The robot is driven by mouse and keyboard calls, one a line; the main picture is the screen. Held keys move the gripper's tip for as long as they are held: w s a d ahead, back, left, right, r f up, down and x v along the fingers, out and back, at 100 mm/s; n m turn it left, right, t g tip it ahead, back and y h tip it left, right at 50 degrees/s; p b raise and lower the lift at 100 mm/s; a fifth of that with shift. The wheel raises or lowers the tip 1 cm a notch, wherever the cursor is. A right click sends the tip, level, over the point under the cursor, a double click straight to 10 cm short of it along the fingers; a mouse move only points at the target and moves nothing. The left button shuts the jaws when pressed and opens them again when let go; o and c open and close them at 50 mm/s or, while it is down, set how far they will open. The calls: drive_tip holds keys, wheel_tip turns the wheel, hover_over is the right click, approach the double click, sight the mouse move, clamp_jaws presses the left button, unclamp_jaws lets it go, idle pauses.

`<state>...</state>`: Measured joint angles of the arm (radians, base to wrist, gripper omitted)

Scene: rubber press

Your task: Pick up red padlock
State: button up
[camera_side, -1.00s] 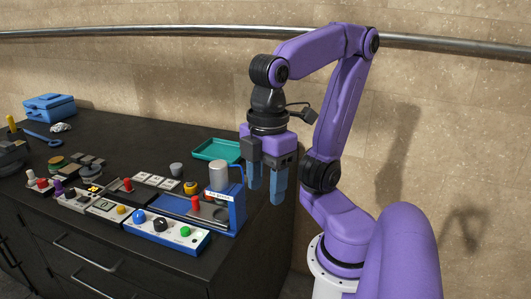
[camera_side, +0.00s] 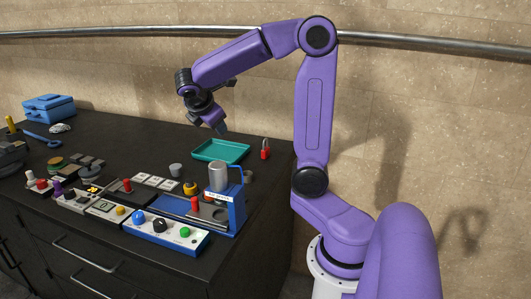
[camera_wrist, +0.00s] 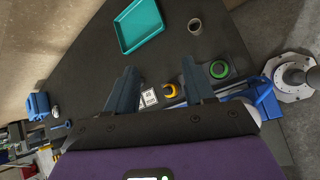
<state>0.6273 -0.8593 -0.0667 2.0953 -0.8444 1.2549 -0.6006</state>
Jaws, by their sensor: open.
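The red padlock (camera_side: 265,149) stands upright near the far right edge of the dark bench in the side view, with its grey shackle at the top. It lies just right of the teal tray. I cannot make it out in the wrist view. My gripper (camera_side: 221,128) is above the bench, beyond and above the teal tray, to the left of the padlock and well apart from it. In the wrist view my gripper (camera_wrist: 157,67) has its two blue-grey fingers spread with nothing between them. In the side view the fingers partly overlap.
The teal tray (camera_side: 220,150) is empty and also shows in the wrist view (camera_wrist: 138,26). A blue press (camera_side: 239,207) with a grey cylinder stands in front of the padlock. Several control panels fill the front. A blue toolbox (camera_side: 49,108) sits far left. The back wall is close.

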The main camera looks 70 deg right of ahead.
drive_tip(key=d+n+g+h, duration=0.3)
drive_tip(key=d+g+h, duration=0.15)
drive_tip(key=d, duration=1.55)
drive_tip(key=t, duration=0.1)
approach(263, 149)
wheel_tip(263, 149, up, 2)
drive_tip(key=a, duration=0.3)
drive_tip(key=shift+w+d+f, duration=0.25)
drive_tip(key=shift+w+f, duration=0.05)
drive_tip(key=shift+f, duration=0.15)
drive_tip(key=x, duration=1.2)
drive_tip(key=shift+f+x, duration=0.25)
drive_tip(key=shift+x, duration=2.35)
drive_tip(key=shift+s+a, duration=0.15)
drive_tip(key=shift+s, duration=0.05)
drive_tip(key=shift+c, duration=0.3)
clamp_jaws()
